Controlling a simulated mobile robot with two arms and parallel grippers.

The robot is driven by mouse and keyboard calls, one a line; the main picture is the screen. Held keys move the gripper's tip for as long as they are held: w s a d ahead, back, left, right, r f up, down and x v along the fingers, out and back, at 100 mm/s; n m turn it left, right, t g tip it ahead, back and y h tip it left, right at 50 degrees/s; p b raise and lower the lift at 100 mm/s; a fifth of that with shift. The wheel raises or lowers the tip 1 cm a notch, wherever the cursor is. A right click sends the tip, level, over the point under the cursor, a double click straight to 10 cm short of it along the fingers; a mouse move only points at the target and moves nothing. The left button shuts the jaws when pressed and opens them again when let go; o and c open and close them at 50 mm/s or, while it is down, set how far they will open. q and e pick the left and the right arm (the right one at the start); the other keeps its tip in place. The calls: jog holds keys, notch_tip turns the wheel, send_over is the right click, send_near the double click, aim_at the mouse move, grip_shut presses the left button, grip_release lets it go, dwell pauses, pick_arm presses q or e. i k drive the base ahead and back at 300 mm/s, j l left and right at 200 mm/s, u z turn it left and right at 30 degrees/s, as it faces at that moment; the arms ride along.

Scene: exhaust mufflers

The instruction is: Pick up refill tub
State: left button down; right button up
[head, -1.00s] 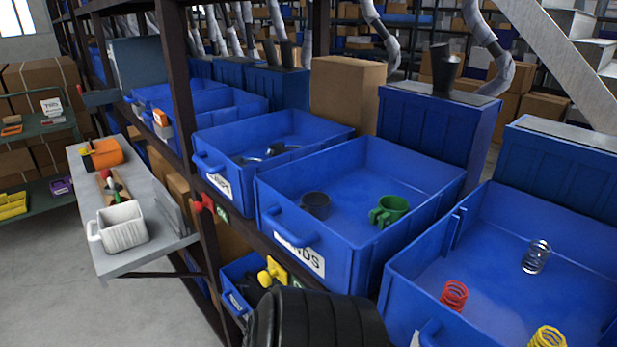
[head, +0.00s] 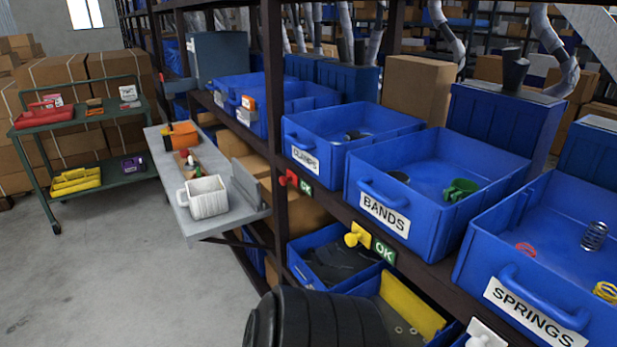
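A white ribbed tub (head: 207,197) with a side handle, which looks like the refill tub, stands upright on the near end of a grey side shelf (head: 222,229) in the head view. Its inside is only partly visible. Nothing holds it. Neither of my grippers shows in this view. A black ribbed part of my own body fills the bottom middle of the picture.
Blue bins labelled CLAMPS (head: 350,128), BANDS (head: 435,175) and SPRINGS (head: 560,240) line the rack at right. An orange container (head: 181,135) sits farther back on the side shelf. A green cart (head: 85,135) stands at left. The floor (head: 110,265) before it is clear.

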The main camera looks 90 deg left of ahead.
aim_at(207, 198)
jog(key=u, duration=3.45)
jog(key=z, duration=0.45)
jog(key=i+j+z, duration=0.2)
jog(key=z, duration=0.15)
jog(key=i+j+z, duration=0.1)
jog(key=j+z, duration=0.3)
jog(key=i+j+z, duration=0.1)
jog(key=j+z, duration=0.25)
